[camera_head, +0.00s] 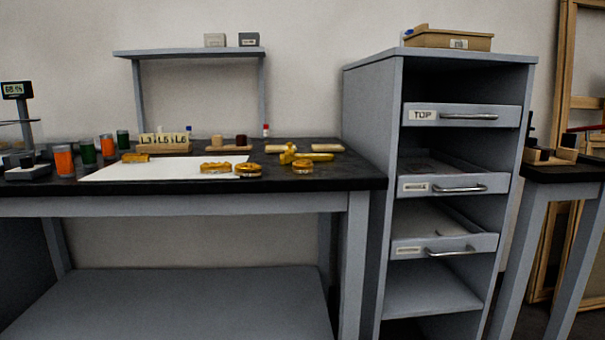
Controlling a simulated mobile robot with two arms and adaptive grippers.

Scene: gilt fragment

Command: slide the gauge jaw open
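A small yellow item with an upright part (289,154) and a flat bar reaching right (318,157) lies on the dark bench top, right of the white sheet. It may be the gauge, but it is too small to be sure or to tell how its jaw stands. Gold ring-like pieces lie in front of it: one on the bench (303,167), one near the sheet's right edge (248,170) and a scalloped one (215,167) on the sheet. Neither of my grippers is in view.
The bench (330,182) carries a white sheet (150,173), orange and green jars (64,160) at left, and labelled blocks (165,140) behind. A raised shelf (190,51) stands at the back. A grey drawer cabinet (367,120) adjoins at right, beside another table (565,173).

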